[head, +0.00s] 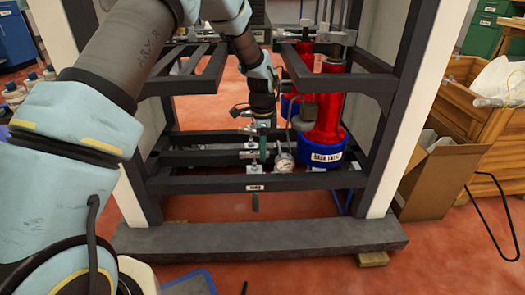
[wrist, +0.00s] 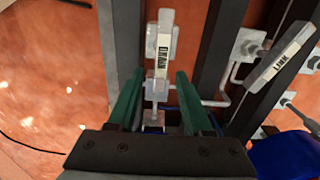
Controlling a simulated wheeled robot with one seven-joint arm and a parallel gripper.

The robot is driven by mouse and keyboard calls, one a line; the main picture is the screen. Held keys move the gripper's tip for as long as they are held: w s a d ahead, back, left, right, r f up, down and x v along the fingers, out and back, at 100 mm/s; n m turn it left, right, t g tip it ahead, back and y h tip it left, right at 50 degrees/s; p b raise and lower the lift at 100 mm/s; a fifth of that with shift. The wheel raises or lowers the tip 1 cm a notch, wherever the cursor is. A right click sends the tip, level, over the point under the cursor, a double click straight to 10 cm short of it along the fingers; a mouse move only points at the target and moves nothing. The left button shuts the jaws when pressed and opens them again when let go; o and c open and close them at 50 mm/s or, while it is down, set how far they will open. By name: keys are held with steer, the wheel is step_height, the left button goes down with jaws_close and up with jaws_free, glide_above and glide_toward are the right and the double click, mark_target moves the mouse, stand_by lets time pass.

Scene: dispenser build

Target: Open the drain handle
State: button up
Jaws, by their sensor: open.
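The drain handle (wrist: 160,45) is a pale grey bar with a "DRAIN" label in the wrist view. Its narrower lower part runs down between my fingers to a small fitting. My gripper (wrist: 158,80) has two green fingers, spread apart on either side of this lower part, with visible gaps on both sides. The labelled end lies beyond the fingertips. In the head view my gripper (head: 262,143) points down at small valve fittings in the lower frame, where the handle itself is too small to tell.
A second handle marked "LINK" (wrist: 285,55) sits to the right, near thin bent pipes. Dark frame bars (wrist: 215,60) run close by. In the head view a pressure gauge (head: 284,162) and red cylinders (head: 327,103) with blue bases stand right of my gripper.

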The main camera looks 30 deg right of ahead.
steer(key=shift+c, duration=0.2)
jaws_close()
stand_by(0.4)
